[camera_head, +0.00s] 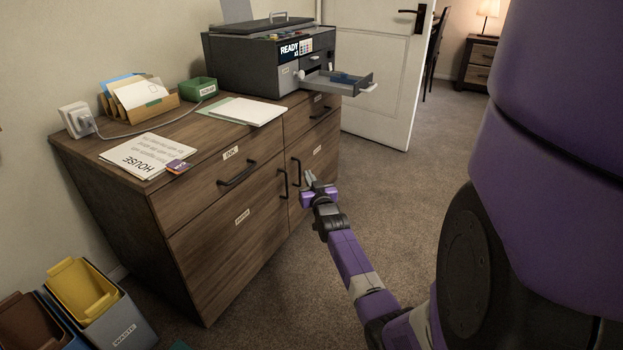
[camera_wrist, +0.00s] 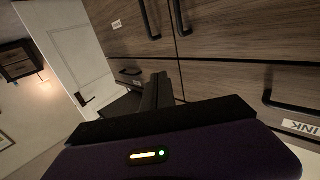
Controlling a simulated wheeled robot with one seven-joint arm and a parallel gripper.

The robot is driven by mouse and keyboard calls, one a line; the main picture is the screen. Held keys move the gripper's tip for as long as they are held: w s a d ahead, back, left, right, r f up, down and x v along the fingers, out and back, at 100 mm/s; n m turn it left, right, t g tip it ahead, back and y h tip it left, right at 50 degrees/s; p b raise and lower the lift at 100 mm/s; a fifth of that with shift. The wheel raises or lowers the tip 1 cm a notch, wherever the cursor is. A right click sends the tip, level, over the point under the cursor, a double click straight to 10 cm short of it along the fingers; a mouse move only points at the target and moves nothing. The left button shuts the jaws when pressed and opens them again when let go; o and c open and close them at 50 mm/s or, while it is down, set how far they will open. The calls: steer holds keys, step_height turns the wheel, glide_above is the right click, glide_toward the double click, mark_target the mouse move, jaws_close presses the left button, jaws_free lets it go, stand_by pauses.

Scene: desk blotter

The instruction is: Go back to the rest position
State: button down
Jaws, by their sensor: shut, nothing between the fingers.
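My gripper (camera_head: 311,179) is at the end of my purple arm, in front of the wooden cabinet (camera_head: 240,240). It is shut and holds nothing. In the head view its fingertips are close to the door handles (camera_head: 296,172) of the cabinet; I cannot tell whether they touch. In the wrist view the closed fingers (camera_wrist: 158,90) point toward the cabinet front, with two dark door handles (camera_wrist: 149,20) above them and a drawer handle (camera_wrist: 290,104) at the right.
A printer (camera_head: 262,60) reading READY stands on the cabinet with its tray (camera_head: 345,84) pulled out. Papers (camera_head: 243,111), a green box (camera_head: 200,88) and a letter holder (camera_head: 145,98) share the top. Bins (camera_head: 115,325) stand at lower left. Carpet (camera_head: 400,200) right of the cabinet is clear.

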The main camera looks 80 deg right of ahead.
steer(key=shift+s+a, duration=0.2)
steer(key=shift+s, duration=0.25)
